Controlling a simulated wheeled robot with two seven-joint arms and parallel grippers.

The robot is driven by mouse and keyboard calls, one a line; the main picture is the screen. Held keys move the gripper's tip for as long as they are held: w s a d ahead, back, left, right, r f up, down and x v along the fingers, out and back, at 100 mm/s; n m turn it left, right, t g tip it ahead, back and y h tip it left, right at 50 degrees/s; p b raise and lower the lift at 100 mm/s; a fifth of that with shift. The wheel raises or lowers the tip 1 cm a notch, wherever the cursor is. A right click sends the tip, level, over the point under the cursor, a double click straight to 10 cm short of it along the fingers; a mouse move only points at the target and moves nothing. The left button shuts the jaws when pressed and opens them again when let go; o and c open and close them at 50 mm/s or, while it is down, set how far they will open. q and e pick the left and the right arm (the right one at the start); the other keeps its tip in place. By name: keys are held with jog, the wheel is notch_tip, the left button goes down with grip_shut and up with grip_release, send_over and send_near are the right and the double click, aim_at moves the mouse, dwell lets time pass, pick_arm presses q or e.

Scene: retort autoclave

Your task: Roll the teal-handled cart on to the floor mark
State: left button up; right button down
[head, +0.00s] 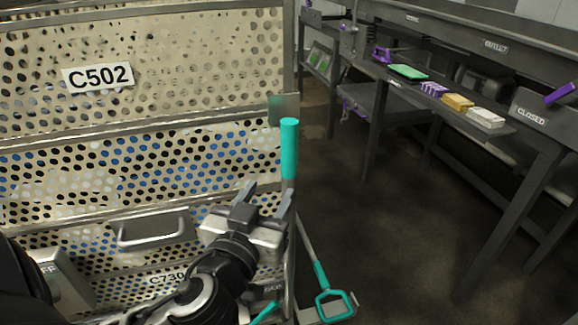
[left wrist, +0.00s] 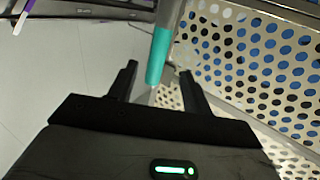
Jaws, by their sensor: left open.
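The cart (head: 145,207) fills the left of the head view, with perforated metal walls and a C502 plate (head: 97,77). An upright teal handle (head: 289,148) stands at its right corner. My left gripper (head: 266,198) is open just below and left of the handle's teal part in the head view. In the left wrist view, the teal handle (left wrist: 159,56) appears between the two open fingers (left wrist: 157,72); I cannot tell whether they touch it. The floor mark is not visible. My right gripper is not in view.
A teal loop handle (head: 335,304) on a rod is low by the cart's right side. A dark workbench (head: 545,150) with a green tray (head: 408,72), yellow block (head: 458,102) and white block (head: 486,118) runs along the right. Dark floor (head: 400,230) between is clear.

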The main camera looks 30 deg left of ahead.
aim_at(286, 164)
pick_arm(q)
jog(key=b+x, duration=0.3)
jog(key=x, duration=0.1)
jog(key=shift+w+f, duration=0.15)
jog(key=shift+f, duration=0.15)
jog(key=shift+w+a+f+b, duration=0.1)
jog(key=shift+w+b, duration=0.25)
jog(key=shift+b, duration=0.55)
jog(key=w+b, duration=0.1)
jog(key=b, duration=0.2)
jog(key=shift+w+a, duration=0.15)
jog(key=shift+a, duration=0.05)
jog(key=x, duration=0.2)
jog(key=p+x, duration=0.1)
jog(key=shift+w+a+r, duration=0.15)
jog(key=shift+w+r, duration=0.25)
jog(key=shift+x, duration=0.75)
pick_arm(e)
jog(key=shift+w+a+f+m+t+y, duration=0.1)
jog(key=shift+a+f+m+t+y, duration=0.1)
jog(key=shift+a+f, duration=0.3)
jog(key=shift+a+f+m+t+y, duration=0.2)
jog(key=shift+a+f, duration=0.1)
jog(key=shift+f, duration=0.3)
pick_arm(q)
jog(key=shift+f, duration=0.1)
grip_shut()
